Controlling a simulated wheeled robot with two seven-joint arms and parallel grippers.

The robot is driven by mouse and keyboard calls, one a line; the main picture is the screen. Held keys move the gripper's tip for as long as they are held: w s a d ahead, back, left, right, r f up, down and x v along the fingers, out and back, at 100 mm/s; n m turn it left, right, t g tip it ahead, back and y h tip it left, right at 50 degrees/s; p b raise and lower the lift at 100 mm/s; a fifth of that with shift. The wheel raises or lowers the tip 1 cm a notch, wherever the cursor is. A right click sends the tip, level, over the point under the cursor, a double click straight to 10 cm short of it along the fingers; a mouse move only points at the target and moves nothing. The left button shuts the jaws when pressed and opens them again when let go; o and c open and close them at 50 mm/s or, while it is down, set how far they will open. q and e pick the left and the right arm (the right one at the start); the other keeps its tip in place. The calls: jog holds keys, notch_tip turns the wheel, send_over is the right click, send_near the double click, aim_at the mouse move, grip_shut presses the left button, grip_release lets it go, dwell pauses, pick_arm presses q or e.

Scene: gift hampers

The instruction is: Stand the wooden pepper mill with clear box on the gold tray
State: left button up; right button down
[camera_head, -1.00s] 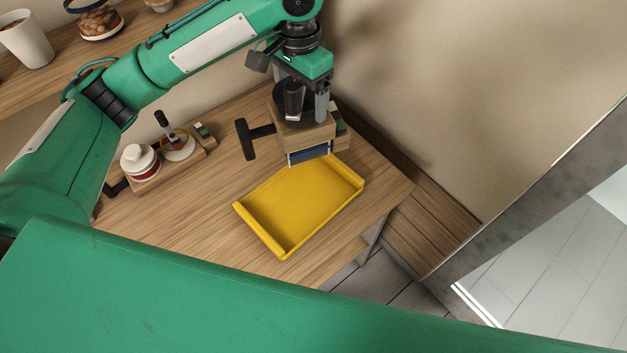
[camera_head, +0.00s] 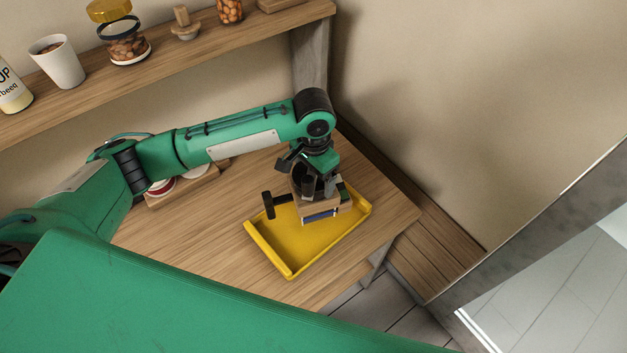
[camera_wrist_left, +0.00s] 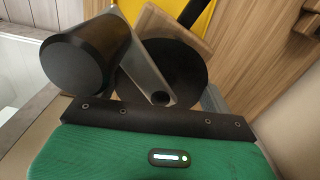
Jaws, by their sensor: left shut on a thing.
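My left gripper (camera_head: 318,186) is shut on the upper part of the pepper mill (camera_head: 311,207), which has a square wooden body, a black top and a black crank handle with a knob. A clear, bluish drawer box shows low on its front. The mill looks upright over the far part of the gold tray (camera_head: 295,250). I cannot tell whether its base touches the tray. My right gripper is out of view.
The near half of the tray is empty. A wooden stand (camera_head: 185,188) with red-and-white jars is partly behind my left arm. A shelf (camera_head: 190,48) above holds a cup, jars and other items. The table's right edge is close to the tray.

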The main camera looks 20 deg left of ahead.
pick_arm(q)
jog(key=shift+f+p, duration=0.35)
jog(key=shift+f, duration=1.65)
jog(key=o, duration=1.9)
jog(key=shift+r, duration=0.25)
notch_tip(320, 180, up, 10)
jog(key=b, duration=0.3)
jog(key=shift+r, duration=0.25)
jog(key=shift+r+b, duration=0.35)
jog(key=shift+r, duration=0.3)
